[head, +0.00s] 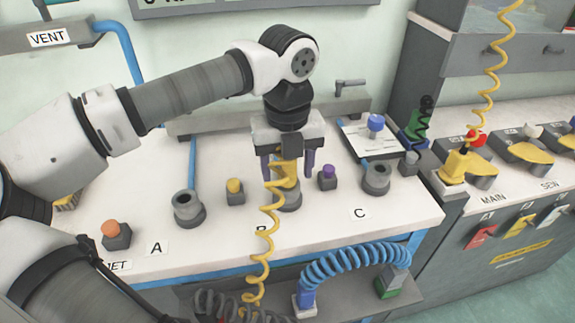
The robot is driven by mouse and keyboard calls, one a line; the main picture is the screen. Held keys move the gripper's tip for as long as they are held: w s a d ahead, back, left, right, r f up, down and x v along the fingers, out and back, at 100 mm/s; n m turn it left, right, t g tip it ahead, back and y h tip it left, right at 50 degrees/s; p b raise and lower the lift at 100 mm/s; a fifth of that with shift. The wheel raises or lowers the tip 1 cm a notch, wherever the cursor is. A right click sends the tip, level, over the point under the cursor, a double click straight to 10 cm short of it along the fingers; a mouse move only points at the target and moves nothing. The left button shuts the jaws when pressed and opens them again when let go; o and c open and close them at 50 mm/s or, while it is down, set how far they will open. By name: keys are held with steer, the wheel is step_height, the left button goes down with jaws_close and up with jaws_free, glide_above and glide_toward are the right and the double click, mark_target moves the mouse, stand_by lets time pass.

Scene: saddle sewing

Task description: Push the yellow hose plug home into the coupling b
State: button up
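The yellow hose plug (288,170) stands upright over coupling B (290,200), the grey round socket in the middle of the white bench. Its lower end meets the socket's mouth; how deep it sits is hidden by the coiled yellow hose (268,225) in front. My gripper (288,165) points straight down over the plug. Its two dark purple fingers are wide apart, one on each side of the plug, with a visible gap to it. The gripper's body is just above the plug, and I cannot tell whether they touch.
Grey couplings A (187,208) and C (376,178) stand empty to either side. A blue coiled hose (350,262) lies on the lower shelf. A cabinet with yellow levers (530,152) is at right.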

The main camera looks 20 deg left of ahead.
steer(key=shift+r, duration=0.15)
step_height(320, 180, up, 7)
steer(key=p, duration=0.4)
steer(key=shift+r, duration=0.2)
steer(key=shift+f, duration=0.1)
